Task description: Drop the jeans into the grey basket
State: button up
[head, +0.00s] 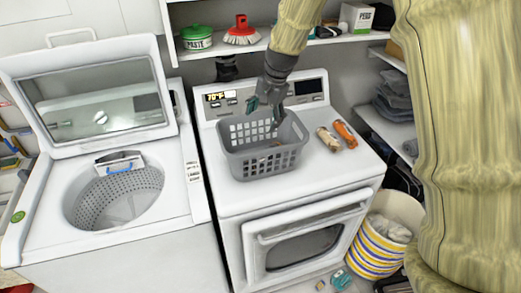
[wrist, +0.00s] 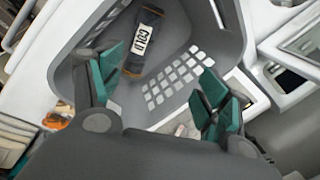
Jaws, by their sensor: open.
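The grey basket (head: 262,163) stands on top of the white dryer, with slotted sides; it also fills much of the wrist view (wrist: 185,80). My gripper (head: 262,112) is above the basket's back part, pointing down. In the wrist view my gripper (wrist: 160,82) has its teal finger pads wide apart with nothing between them. A dark rolled item with a white "COLD" label (wrist: 147,30) lies inside the basket; I cannot tell whether it is the jeans. Folded grey-blue clothes (head: 396,98), possibly jeans, are stacked on the right shelf.
An orange item (head: 344,134) and a tan one (head: 328,139) lie on the dryer right of the basket. An open-lidded washer (head: 115,190) stands at left. A yellow-striped bin (head: 375,250) with pale cloth stands at lower right.

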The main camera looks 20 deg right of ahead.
jog(key=v, duration=1.2)
jog(key=shift+a, duration=0.1)
